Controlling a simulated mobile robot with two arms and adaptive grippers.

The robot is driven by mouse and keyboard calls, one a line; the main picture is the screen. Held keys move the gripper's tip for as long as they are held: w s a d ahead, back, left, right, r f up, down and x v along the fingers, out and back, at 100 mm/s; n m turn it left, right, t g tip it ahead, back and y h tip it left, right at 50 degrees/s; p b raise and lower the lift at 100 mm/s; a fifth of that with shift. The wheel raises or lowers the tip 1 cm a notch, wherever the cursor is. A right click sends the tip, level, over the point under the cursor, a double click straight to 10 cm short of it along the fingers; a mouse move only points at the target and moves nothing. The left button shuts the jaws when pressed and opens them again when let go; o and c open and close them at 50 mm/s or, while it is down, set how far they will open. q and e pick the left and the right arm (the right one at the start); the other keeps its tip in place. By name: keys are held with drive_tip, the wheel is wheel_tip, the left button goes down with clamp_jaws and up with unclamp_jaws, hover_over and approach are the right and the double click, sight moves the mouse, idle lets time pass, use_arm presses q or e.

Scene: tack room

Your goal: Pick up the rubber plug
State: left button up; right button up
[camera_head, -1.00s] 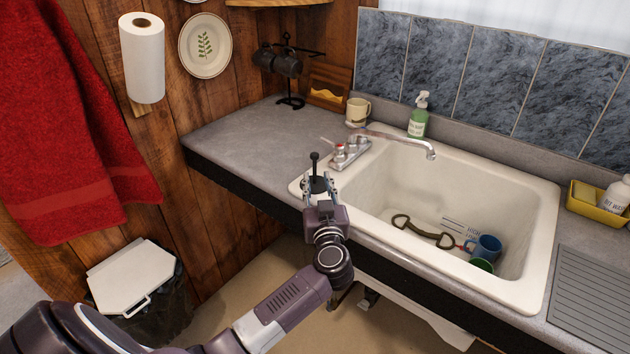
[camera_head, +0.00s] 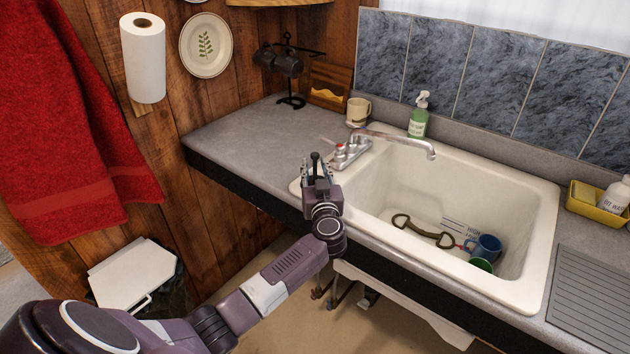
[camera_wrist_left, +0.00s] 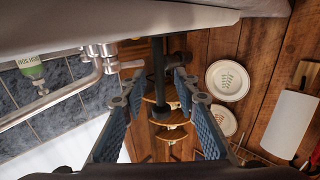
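The rubber plug (camera_head: 315,157) is black with an upright stem and a small knob on top. It stands at the sink's front left corner, and my left gripper hides its lower part in the head view. My left gripper (camera_head: 317,173) is open, with a finger to either side of the stem. In the left wrist view, which is upside down, the plug's stem and knob (camera_wrist_left: 159,92) show between the two blue finger pads, with gaps on both sides. My right gripper is in neither view.
The white sink (camera_head: 535,225) holds a bit-like metal piece (camera_head: 422,232), a blue mug (camera_head: 487,247) and a green cup (camera_head: 481,265). The grey counter (camera_head: 235,145) to the left is mostly clear.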

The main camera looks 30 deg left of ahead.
use_arm(q)
clamp_jaws()
